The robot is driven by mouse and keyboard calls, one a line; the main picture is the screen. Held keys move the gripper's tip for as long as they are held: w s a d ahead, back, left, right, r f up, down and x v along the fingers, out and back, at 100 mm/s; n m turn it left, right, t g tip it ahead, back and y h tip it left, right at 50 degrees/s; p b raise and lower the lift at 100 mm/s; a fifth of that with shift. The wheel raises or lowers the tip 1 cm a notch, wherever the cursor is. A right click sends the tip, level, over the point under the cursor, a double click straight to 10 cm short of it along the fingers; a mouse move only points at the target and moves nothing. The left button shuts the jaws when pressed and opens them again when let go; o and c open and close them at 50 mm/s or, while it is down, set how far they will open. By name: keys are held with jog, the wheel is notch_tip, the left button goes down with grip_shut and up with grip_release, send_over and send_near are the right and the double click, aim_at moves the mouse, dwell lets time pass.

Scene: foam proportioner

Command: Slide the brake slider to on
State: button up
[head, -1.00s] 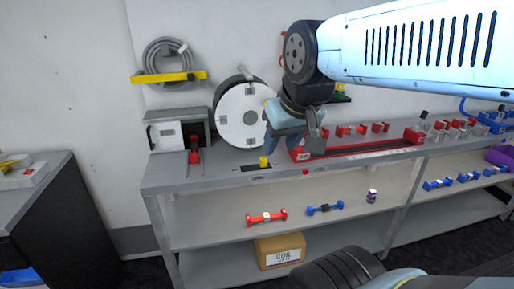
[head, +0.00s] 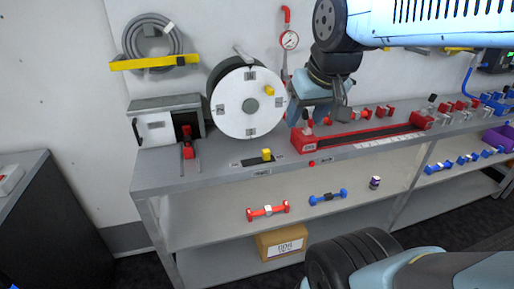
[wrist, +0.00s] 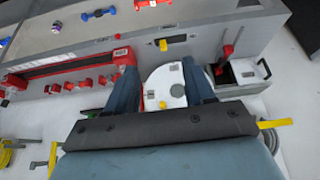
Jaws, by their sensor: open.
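A yellow knob (head: 266,155), which looks like the brake slider, stands in a dark slot plate (head: 250,160) on the bench's front edge, toward the slot's right end. It also shows in the wrist view (wrist: 162,44). Its on/off marks are too small to read. A white round disc (head: 238,115) with a yellow knob (head: 269,90) on its face stands behind it. My gripper (head: 317,112) is open and empty, above the red rail, to the right of the slider and higher. In the wrist view its two fingers (wrist: 160,68) are spread, with the disc showing between them.
A long red rail (head: 365,138) with red blocks lies right of the slider. A grey box (head: 165,125) with a red lever (head: 187,143) stands left. A gauge (head: 290,40) and a coiled hose (head: 152,42) are on the wall. Dumbbell-shaped parts lie on the shelf below.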

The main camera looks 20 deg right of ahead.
jog(key=w+f+g, duration=0.1)
jog(key=w+f, duration=0.2)
jog(key=w, duration=0.4)
jog(key=w+f+g, duration=0.2)
jog(key=w+f, duration=0.1)
jog(key=w, duration=0.4)
jog(key=g, duration=0.2)
send_over(266, 150)
jog(key=f, duration=0.8)
jog(key=s+f, duration=0.1)
jog(key=f, duration=0.4)
jog(key=shift+w+f, duration=0.35)
jog(key=shift+f, duration=4)
grip_shut()
